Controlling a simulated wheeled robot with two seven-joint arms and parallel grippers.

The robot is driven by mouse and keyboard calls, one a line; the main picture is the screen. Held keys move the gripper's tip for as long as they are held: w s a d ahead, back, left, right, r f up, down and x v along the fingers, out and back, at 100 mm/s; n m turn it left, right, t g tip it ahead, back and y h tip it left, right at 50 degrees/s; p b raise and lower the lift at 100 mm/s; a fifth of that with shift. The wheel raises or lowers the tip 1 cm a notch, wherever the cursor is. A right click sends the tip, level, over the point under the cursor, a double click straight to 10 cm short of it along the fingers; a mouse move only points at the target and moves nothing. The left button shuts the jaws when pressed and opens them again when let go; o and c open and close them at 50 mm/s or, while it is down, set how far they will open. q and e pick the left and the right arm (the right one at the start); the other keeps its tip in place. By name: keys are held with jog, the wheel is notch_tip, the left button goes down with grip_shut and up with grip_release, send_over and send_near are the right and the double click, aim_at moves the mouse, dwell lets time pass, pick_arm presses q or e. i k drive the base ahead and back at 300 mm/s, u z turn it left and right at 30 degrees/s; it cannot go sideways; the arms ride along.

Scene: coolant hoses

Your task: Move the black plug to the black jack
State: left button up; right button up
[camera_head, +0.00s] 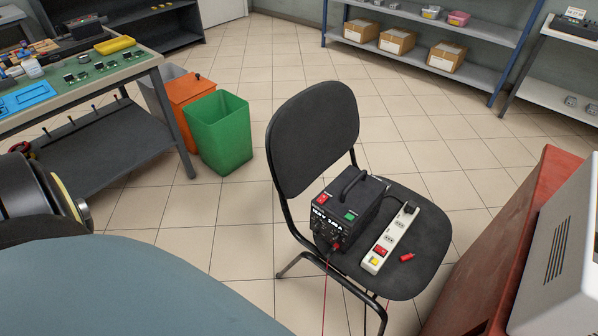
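A black power supply box (345,208) with a top handle, a red switch and a green patch stands on the seat of a black chair (425,235). Its front face has small sockets low down, too small to tell the black jack apart. A red plug or lead end (335,246) shows at that face. A white power strip (390,240) lies beside the box, with a black plug (410,209) at its far end. I cannot tell whether this is the task's black plug. A loose red piece (407,257) lies on the seat. Neither gripper is in view.
A red cabinet (510,240) with a pale machine stands close right of the chair. A green bin (219,133) and an orange bin (190,100) stand left, beside a workbench (100,85). A shelf (480,82) with boxes is behind. Tiled floor is free between.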

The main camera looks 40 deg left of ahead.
aim_at(331, 252)
jog(key=u, duration=1.15)
jog(key=k, duration=0.3)
